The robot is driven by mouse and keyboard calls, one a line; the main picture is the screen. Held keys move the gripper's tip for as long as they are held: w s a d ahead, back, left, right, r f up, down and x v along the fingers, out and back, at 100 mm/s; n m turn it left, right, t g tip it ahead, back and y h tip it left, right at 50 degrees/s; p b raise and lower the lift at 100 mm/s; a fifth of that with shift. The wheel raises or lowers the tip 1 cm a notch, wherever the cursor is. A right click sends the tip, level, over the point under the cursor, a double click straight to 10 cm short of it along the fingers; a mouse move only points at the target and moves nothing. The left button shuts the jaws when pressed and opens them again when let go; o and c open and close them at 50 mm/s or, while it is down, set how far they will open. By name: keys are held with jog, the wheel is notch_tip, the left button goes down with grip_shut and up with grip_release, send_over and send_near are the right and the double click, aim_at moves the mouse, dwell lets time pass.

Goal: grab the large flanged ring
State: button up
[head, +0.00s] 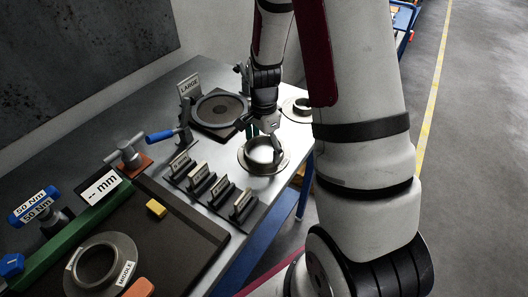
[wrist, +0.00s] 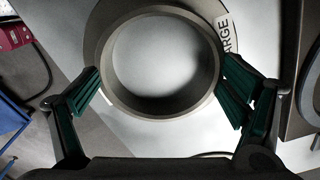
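The large flanged ring (head: 263,169) is a grey metal collar on a wide flange, near the right edge of the steel bench. In the wrist view its collar (wrist: 160,110) fills the upper middle, and the flange under it carries a label ending in "ARGE". My gripper (wrist: 160,88) is over the ring with its green-padded fingers spread, one on each side of the collar. The pads are very close to the collar wall; contact cannot be told. In the head view my gripper (head: 265,138) reaches down at the ring, which appears to rest on the bench.
A black plate with a round dark ring (head: 218,108) lies by a "LARGE" sign (head: 188,86). Another ring (head: 297,108) sits behind my gripper. Upright label holders (head: 212,188) stand left of the ring. A "MIDDLE" ring (head: 100,262) lies on the dark mat (head: 178,240).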

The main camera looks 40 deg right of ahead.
jog(key=shift+c, duration=1.2)
jog(key=shift+r, duration=0.1)
jog(key=shift+w+r, duration=0.1)
jog(key=shift+r, duration=1.7)
jog(key=s+r+p, duration=0.1)
jog(key=s+p, duration=0.3)
jog(key=s, duration=1.2)
jog(key=shift+r, duration=0.2)
